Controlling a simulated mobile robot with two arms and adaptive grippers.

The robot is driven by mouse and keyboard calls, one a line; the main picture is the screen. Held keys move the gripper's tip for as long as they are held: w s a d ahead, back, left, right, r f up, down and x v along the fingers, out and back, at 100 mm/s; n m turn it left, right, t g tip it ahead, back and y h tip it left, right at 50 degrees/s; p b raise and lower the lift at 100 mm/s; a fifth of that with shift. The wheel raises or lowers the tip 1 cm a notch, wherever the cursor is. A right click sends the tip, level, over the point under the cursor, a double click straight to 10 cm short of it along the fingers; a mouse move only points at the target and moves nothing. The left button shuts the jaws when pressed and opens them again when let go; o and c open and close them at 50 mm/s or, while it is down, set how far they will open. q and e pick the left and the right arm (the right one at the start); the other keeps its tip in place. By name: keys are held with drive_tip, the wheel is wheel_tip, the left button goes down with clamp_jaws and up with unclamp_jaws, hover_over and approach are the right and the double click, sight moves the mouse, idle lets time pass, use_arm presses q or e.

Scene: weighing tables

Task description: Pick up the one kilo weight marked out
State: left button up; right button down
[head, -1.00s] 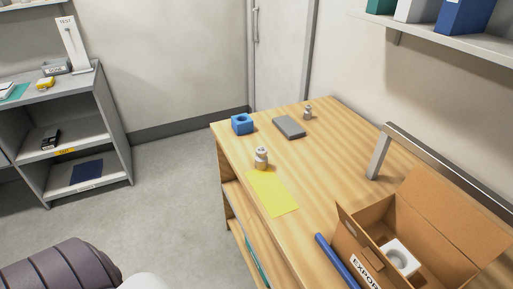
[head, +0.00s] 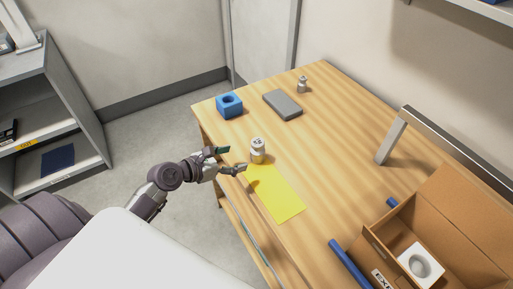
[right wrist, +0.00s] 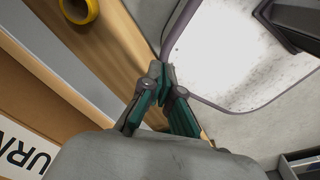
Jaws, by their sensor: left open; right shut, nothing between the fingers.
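A metal weight (head: 258,151) with a dark-marked pale top stands upright on the wooden table, at the far end of a yellow sheet (head: 279,200). A smaller similar weight (head: 302,84) stands farther back; I cannot read either marking clearly. My left gripper (head: 237,159) is open and empty at the table's left edge, just left of the nearer weight, its fingers pointing toward it. It appears apart from the weight. My right gripper (right wrist: 167,98) shows in the right wrist view, shut and empty; it is out of the head view.
A blue block with a hole (head: 229,106) and a grey slab (head: 282,104) lie farther back. A cardboard box (head: 388,246) with a white block (head: 420,262) inside and a blue tube (head: 349,264) are at right. The right wrist view shows a yellow tape roll (right wrist: 92,10).

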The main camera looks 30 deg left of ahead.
sight(253, 151)
use_arm(q)
drive_tip(key=x, duration=0.5)
drive_tip(key=shift+a+f, duration=0.1)
drive_tip(key=shift+a, duration=0.1)
drive_tip(key=x, duration=0.5)
drive_tip(key=shift+d+p, duration=0.2)
drive_tip(key=shift+p, duration=0.15)
drive_tip(key=shift+c, duration=1.2)
clamp_jaws()
drive_tip(key=shift+w+r, duration=0.1)
drive_tip(key=shift+r, duration=0.15)
